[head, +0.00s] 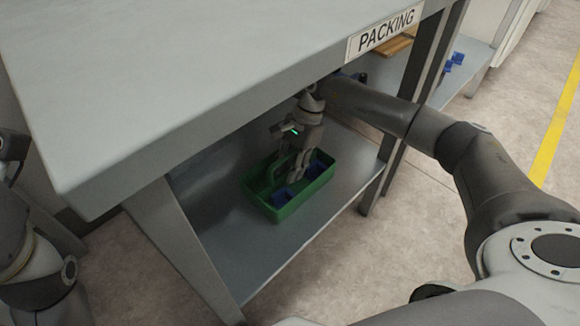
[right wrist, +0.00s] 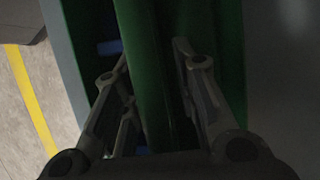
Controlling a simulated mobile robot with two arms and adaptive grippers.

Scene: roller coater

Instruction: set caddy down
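The green caddy (head: 292,207) is an open tray with a central handle and dark blue items inside. It sits level at the lower shelf (head: 262,252) under the packing table; a tiny gap beneath it cannot be ruled out. My right gripper (head: 292,160) reaches down over it from under the tabletop. In the right wrist view the green handle (right wrist: 148,60) runs between the two fingers of this gripper (right wrist: 150,52). The fingertips lie close against both sides of the handle, and the gripper looks shut on it. My left arm shows at the left edge; its gripper is not visible.
The grey tabletop (head: 170,75) with a PACKING sign (head: 386,32) overhangs the shelf and my right gripper. Table legs (head: 185,245) stand at the shelf's ends. The shelf has bare room around the caddy. A yellow floor line (head: 556,128) runs at the right.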

